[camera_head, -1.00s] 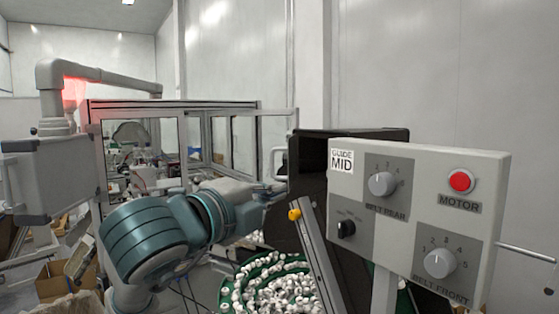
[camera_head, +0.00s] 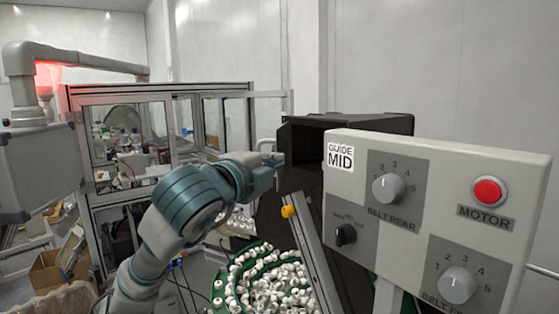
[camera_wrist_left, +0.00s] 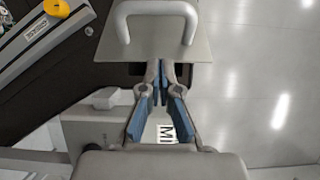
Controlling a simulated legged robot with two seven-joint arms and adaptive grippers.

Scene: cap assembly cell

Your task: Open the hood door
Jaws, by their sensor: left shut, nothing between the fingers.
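A dark hood (camera_head: 345,124) stands right of centre in the head view, behind the control panel. A light metal plate with a pale U-shaped handle is at its left edge; the handle (camera_head: 266,141) is small there. In the left wrist view the handle (camera_wrist_left: 155,8) and plate (camera_wrist_left: 150,48) are large, at the top. My left gripper (camera_head: 278,163) is beside the hood's left edge, just below the handle. In the left wrist view its fingertips (camera_wrist_left: 161,68) are together, empty, pointing at the plate's lower edge. I cannot tell if they touch it. My right gripper is out of view.
The control panel (camera_head: 440,206) with knobs and a red button stands close on the right. A green bowl (camera_head: 233,272) of white caps is below my arm. A slanted rail with a yellow knob (camera_head: 288,211) is beside the hood. A glazed enclosure (camera_head: 165,92) stands behind left.

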